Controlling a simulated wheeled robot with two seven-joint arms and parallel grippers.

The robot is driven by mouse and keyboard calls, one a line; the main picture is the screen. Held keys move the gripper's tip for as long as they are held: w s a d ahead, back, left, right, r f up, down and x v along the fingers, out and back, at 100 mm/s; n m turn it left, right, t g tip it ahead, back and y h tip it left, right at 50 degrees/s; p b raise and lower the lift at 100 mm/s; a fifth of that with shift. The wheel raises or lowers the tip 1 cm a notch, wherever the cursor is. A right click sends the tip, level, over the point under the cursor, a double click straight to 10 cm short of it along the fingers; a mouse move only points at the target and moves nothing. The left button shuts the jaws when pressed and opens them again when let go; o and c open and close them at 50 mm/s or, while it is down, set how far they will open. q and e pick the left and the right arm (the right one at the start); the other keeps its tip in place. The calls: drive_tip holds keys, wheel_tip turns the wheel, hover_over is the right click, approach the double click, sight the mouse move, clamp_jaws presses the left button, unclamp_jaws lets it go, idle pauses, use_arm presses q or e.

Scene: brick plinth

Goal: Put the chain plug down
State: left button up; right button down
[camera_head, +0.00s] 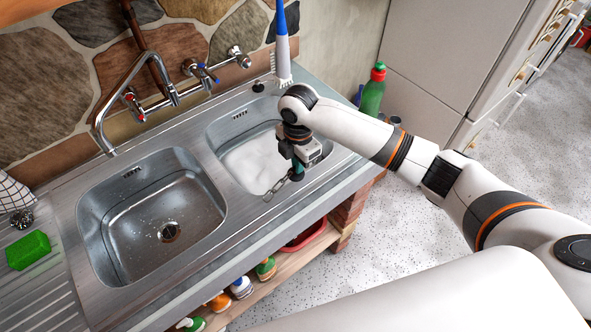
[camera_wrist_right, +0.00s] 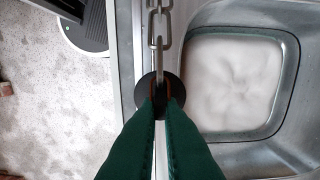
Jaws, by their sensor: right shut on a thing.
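My right gripper (camera_head: 297,176) is shut on the chain plug near the front edge of the right basin. In the right wrist view, the green fingers (camera_wrist_right: 160,105) hold the round black plug (camera_wrist_right: 144,92), and its metal chain (camera_wrist_right: 158,25) runs up out of the picture. In the head view the chain (camera_head: 275,187) slants down left from the gripper, and the plug is mostly hidden. The right basin (camera_head: 225,135) has a white, foamy fill, which also shows in the right wrist view (camera_wrist_right: 232,85). My left gripper is not in view.
The left basin (camera_head: 150,215) is empty. Taps (camera_head: 165,85) stand behind the basins. A green sponge (camera_head: 28,250) lies on the drainer at left. A blue and white brush (camera_head: 282,45) stands at the back. Several bottles (camera_head: 240,287) stand on the shelf below.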

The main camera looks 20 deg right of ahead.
sight(295, 177)
wheel_tip(295, 177, down, 3)
drive_tip(key=shift+s+f+p, duration=0.1)
drive_tip(key=shift+f+p, duration=0.05)
drive_tip(key=shift+p, duration=0.3)
drive_tip(key=shift+f, duration=0.25)
drive_tip(key=shift+f, duration=0.55)
drive_tip(key=c, duration=1.6)
unclamp_jaws()
